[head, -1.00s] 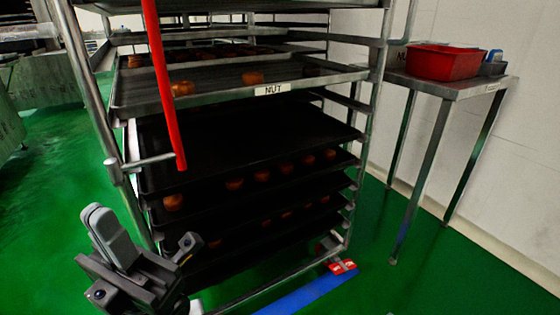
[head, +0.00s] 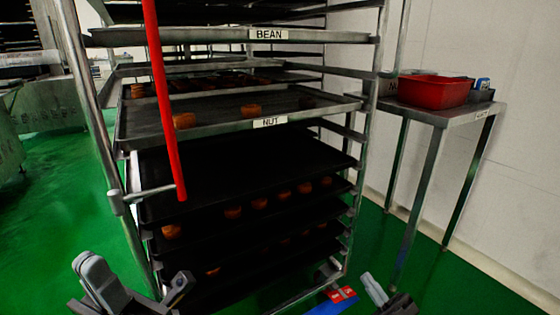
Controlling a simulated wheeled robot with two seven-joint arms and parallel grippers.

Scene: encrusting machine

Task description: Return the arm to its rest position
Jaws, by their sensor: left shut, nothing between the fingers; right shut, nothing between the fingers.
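My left gripper (head: 128,285) is at the lower left of the head view, in front of the rack's lower left corner. It is shut with nothing in it and touches no tray. My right gripper (head: 377,292) shows at the bottom edge, right of the middle, in front of the green floor. It is shut and empty, and only its tip end is in view. Most of both arms is outside the picture.
A tall metal rack (head: 108,170) holds trays with round brown pastries. Labels read BEAN (head: 269,35) and NUT (head: 270,122). A red bar (head: 165,110) hangs at its front. A side table (head: 440,116) with a red bin (head: 436,91) stands right.

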